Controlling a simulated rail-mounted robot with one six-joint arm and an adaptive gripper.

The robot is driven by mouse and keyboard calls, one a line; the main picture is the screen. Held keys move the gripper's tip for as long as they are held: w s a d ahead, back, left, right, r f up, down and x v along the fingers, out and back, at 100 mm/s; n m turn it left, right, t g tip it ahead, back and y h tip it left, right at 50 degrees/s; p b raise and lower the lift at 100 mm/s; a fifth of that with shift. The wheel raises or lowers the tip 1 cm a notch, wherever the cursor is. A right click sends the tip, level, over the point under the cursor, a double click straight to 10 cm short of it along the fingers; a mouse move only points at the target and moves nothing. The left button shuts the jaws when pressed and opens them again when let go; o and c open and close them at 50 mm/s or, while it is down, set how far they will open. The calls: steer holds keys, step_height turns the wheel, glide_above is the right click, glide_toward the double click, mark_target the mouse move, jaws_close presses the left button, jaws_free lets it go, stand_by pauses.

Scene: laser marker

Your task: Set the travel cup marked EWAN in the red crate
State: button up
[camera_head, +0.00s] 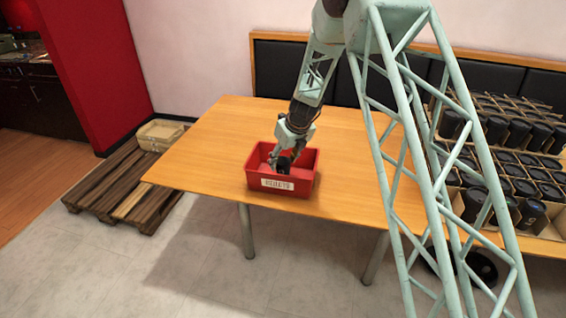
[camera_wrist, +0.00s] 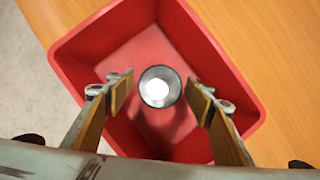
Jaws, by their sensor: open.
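The red crate (camera_head: 303,186) stands on the wooden table, with a white label on its front. My gripper (camera_head: 282,160) reaches down into it. In the wrist view a dark round cup with a pale, bright top (camera_wrist: 160,87) stands inside the crate (camera_wrist: 225,72). My gripper (camera_wrist: 160,93) is open, with one finger on each side of the cup and a gap on both sides. No name can be read on the cup from above. In the head view the cup is mostly hidden by my gripper.
The wooden table (camera_head: 215,140) is bare around the crate. Several dark cups stand in cardboard dividers (camera_head: 510,150) at the right, partly behind my lattice column. A pallet (camera_head: 125,180) with a pale bin (camera_head: 160,134) lies on the floor at the left.

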steer(key=p+v, duration=0.2)
steer(key=v, duration=0.9)
steer(key=shift+r+p, duration=0.3)
steer(key=shift+s, duration=0.1)
stand_by(0.6)
steer(key=s+d+r+n, duration=0.4)
steer(key=s+r+n, duration=0.1)
steer(key=s+r, duration=0.5)
steer(key=s+d+r+n, duration=0.5)
steer(key=s+r, duration=0.4)
steer(key=r, duration=0.1)
steer(key=s+d+r+n, duration=0.4)
steer(key=s+r+n, duration=0.1)
steer(key=s+r, duration=0.45)
steer(key=s+d+n+h, duration=0.1)
steer(key=s+d+n, duration=0.2)
steer(key=s, duration=0.8)
steer(key=s+d+r+n+h, duration=0.1)
steer(key=s+d+n, duration=0.3)
steer(key=s, duration=0.7)
steer(key=s+d+r+n, duration=0.1)
steer(key=s+d+n, duration=0.2)
steer(key=s, duration=0.9)
steer(key=shift+d+r+n+h, duration=0.2)
steer(key=shift+d+n+h, duration=0.2)
steer(key=shift+n, duration=1.5)
steer(key=shift+w, duration=0.1)
